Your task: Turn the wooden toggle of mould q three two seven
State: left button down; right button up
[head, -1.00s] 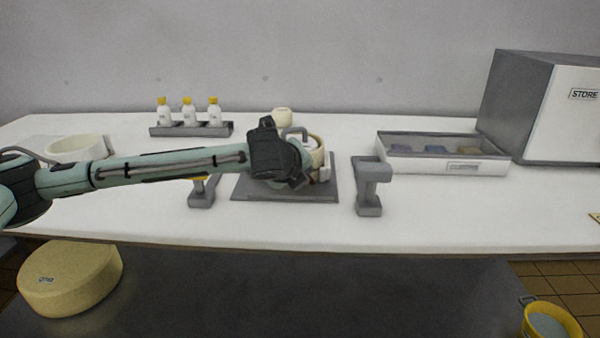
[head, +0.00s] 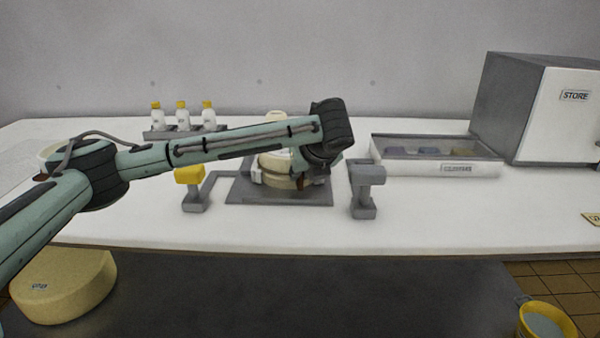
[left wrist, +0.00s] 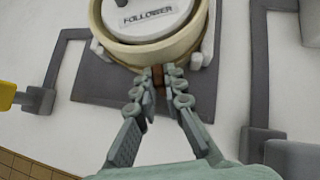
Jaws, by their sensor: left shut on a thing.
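The mould (head: 280,172) is a round cream tub on a dark grey plate, partly behind my left arm in the head view. In the left wrist view the mould (left wrist: 128,50) has a white lid marked FOLLOWER. The brown wooden toggle (left wrist: 158,76) sticks out of its near wall. My left gripper (left wrist: 159,88) is shut on the toggle, with one finger on each side. In the head view my left gripper is at the mould's right front, and its fingertips are mostly hidden. No mould number is readable. My right gripper is not in view.
Two grey posts flank the plate (head: 235,192): a yellow-topped left post (head: 194,195) and a plain right post (head: 365,190). A rack of yellow-capped bottles (head: 182,118) stands behind my arm. A shallow tray (head: 440,168) and the STORE box (head: 560,115) are to the right.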

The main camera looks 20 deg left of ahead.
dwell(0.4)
pick_arm(q)
jog(key=c, duration=1.6)
grip_release()
jog(key=v, duration=1.2)
jog(key=shift+d, duration=0.1)
